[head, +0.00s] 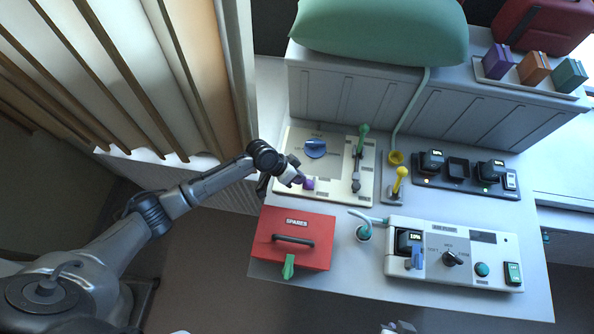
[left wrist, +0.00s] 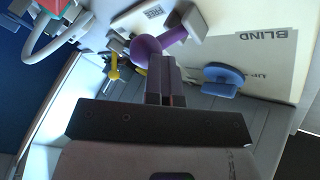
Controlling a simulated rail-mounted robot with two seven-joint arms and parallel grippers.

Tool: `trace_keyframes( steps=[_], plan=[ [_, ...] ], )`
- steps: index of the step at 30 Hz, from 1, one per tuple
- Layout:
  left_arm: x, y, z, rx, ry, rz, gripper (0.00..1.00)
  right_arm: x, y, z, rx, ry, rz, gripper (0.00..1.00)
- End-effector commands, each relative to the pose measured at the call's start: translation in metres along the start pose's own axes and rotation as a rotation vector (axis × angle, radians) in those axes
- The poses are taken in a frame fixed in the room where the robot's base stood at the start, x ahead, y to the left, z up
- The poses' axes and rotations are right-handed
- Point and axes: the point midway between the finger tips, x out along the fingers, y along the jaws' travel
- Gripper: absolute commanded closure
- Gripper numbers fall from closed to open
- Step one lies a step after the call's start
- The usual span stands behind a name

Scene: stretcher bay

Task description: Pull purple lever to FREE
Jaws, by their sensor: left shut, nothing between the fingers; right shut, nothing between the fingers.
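The purple lever (head: 309,184) stands on a cream panel (head: 335,190), largely hidden behind my left gripper in the head view. In the left wrist view its round purple knob (left wrist: 146,48) and purple arm show just beyond the fingertips. My left gripper (head: 298,179) is shut with nothing between its fingers. Its fingers (left wrist: 165,72) are right at the knob's side; I cannot tell whether they touch it. My right gripper (head: 398,327) shows only as a small piece at the bottom edge of the head view, shut and empty.
The same panel carries a blue dial (head: 316,148) and a green-knobbed lever (head: 362,132). A yellow lever (head: 401,180) stands to the right. A red SPARES box (head: 300,252) and a white control box (head: 450,268) are nearer. The timber-slatted wall is left.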

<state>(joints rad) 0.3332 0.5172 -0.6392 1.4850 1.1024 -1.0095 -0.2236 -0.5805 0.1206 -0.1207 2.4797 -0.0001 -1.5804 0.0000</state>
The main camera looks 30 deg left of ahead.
Motion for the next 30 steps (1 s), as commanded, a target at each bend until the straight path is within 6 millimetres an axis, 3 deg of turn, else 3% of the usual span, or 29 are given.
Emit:
trace_keyframes(
  steps=[12, 30],
  plan=[
    [0.006, 0.005, 0.005, 0.0, -0.013, 0.013, 1.0, 0.001, 0.0, 0.0, 0.0, 0.0, 0.0, 1.0],
    [0.003, -0.006, -0.006, -0.001, -0.011, 0.009, 1.0, 0.005, 0.0, 0.001, 0.001, 0.0, 0.001, 1.0]
  ],
)
